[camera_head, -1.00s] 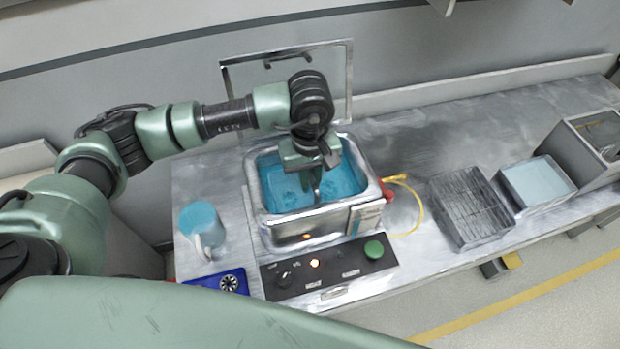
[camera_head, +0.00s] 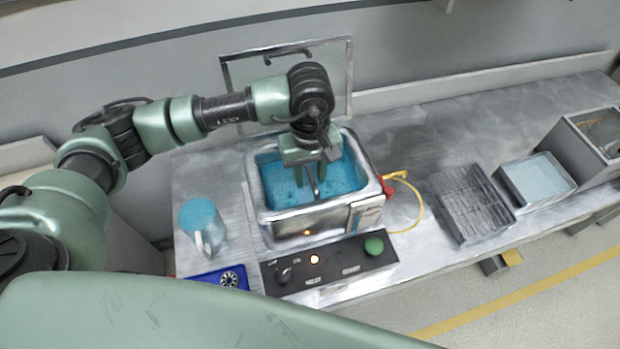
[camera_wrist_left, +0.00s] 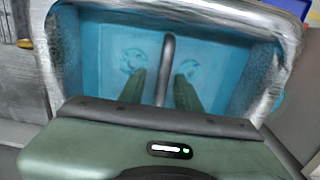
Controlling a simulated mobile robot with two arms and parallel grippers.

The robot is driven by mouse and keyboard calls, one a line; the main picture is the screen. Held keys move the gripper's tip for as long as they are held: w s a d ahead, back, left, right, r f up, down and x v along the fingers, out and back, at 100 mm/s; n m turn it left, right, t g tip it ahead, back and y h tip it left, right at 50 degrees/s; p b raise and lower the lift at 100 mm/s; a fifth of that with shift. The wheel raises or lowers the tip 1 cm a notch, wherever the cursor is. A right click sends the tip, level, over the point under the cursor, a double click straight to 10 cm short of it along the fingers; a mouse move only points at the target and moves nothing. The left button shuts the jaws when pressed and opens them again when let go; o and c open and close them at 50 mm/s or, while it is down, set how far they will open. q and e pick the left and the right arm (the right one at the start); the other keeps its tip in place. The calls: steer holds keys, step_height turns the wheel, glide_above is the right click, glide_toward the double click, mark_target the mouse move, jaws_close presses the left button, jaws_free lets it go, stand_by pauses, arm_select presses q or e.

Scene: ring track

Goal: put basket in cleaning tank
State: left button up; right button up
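The cleaning tank (camera_head: 306,222) is a metal tub of blue liquid on the bench. My left gripper (camera_head: 310,178) is over the tank, pointing down, with its fingers apart. A thin grey handle (camera_head: 317,190), apparently the basket's, stands in the tank between them. The left wrist view shows the handle (camera_wrist_left: 168,60) between the two green fingers (camera_wrist_left: 161,92), with a gap on each side. The basket's body cannot be made out clearly; round shapes show faintly in the blue. My right gripper is out of view.
The tank's raised lid (camera_head: 340,62) stands behind it. A control panel (camera_head: 328,268) with a green knob is in front. A blue-topped beaker (camera_head: 202,225) is left. A wire rack (camera_head: 470,205), a liquid tray (camera_head: 538,178) and a grey box (camera_head: 578,150) are right.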

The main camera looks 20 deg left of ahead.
arm_select(q)
step_height(320, 180, up, 10)
steer(key=shift+f+b, duration=0.25)
steer(key=shift+b, duration=0.95)
steer(key=shift+r, duration=0.45)
